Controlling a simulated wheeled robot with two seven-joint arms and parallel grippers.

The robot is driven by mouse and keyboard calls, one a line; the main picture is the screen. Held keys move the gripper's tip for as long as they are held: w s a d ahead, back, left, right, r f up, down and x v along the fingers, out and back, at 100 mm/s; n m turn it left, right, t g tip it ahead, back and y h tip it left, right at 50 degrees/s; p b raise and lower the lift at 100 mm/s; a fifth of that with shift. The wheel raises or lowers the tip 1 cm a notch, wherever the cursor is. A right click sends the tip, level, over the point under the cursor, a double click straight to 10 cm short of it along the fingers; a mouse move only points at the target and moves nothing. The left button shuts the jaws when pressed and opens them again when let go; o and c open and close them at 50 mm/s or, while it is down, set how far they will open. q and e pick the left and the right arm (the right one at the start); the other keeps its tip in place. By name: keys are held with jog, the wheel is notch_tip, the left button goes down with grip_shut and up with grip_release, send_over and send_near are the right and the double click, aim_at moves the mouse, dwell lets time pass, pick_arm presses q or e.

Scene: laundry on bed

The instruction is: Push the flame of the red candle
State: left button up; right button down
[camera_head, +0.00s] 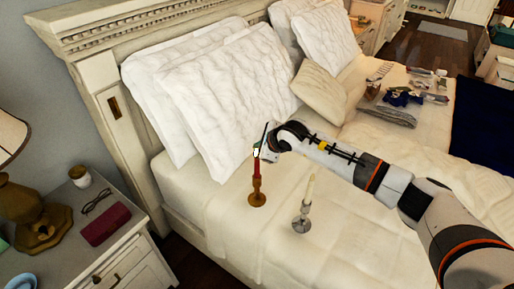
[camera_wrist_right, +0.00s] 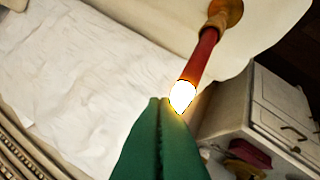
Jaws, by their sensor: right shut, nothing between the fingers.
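The red candle (camera_head: 257,170) stands upright in a brass-coloured holder (camera_head: 257,198) on the bed. Its flame (camera_head: 256,152) is lit at the top. My right gripper (camera_head: 264,143) is at the height of the flame, close beside it. In the right wrist view the green shut fingertips (camera_wrist_right: 163,103) appear right at the bright flame (camera_wrist_right: 182,97), overlapping its edge; I cannot tell whether they touch. The red candle (camera_wrist_right: 203,55) and its holder (camera_wrist_right: 226,13) show above the fingers there. My left gripper is not in view.
A white candle (camera_head: 310,188) in a silver holder (camera_head: 302,222) stands on the bed to the right, below my right arm. White pillows (camera_head: 205,90) lean on the headboard behind. A nightstand (camera_head: 75,262) with a lamp, glasses and red case is at left.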

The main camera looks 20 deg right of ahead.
jog(key=shift+r, duration=0.15)
jog(key=shift+r+p, duration=1.4)
jog(key=shift+r, duration=1.5)
